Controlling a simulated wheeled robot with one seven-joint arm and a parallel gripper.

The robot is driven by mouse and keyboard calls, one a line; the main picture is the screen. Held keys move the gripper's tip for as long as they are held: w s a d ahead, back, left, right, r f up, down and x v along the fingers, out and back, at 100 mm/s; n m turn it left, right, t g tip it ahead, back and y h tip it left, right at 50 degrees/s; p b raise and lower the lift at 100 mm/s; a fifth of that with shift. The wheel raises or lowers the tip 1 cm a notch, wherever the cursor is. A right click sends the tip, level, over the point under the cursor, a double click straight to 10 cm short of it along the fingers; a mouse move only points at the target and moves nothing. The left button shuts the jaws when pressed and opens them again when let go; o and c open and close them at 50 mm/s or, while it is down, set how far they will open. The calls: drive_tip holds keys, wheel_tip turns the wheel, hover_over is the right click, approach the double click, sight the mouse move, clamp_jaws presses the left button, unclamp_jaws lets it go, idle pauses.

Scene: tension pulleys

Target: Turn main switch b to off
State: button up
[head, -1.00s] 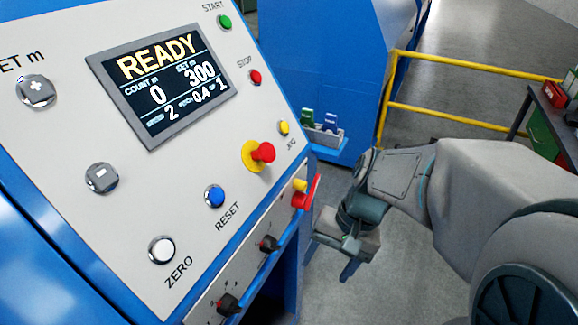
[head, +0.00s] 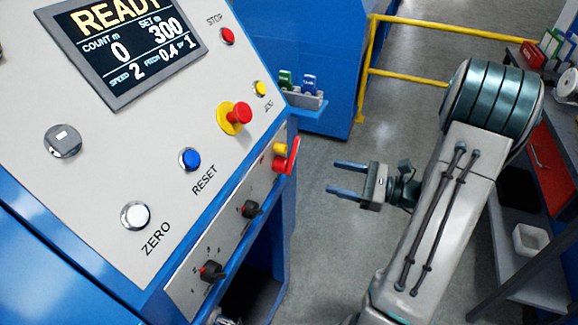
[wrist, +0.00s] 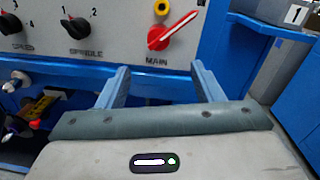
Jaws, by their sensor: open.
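In the head view the main switch (head: 287,157) sits at the right end of the lower panel, seen from the side. My gripper (head: 340,178) is open and empty, to the right of the switch and apart from it, its fingers pointing left toward the panel. In the wrist view the two fingers of my gripper (wrist: 158,80) lie below the switch, one on each side. No "b" label is legible.
Two black knobs, the spindle knob (wrist: 76,27) and another (wrist: 10,22), sit left of the switch. A red emergency button (head: 240,114) is above it on the sloped console. A yellow rail (head: 405,77) and a shelf unit (head: 530,235) stand beyond and right of my arm.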

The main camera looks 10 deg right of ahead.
sight(289, 168)
drive_tip(key=p+x, duration=0.1)
drive_tip(key=x, duration=1.2)
drive_tip(key=shift+a, duration=0.25)
clamp_jaws()
drive_tip(key=shift+d, duration=0.1)
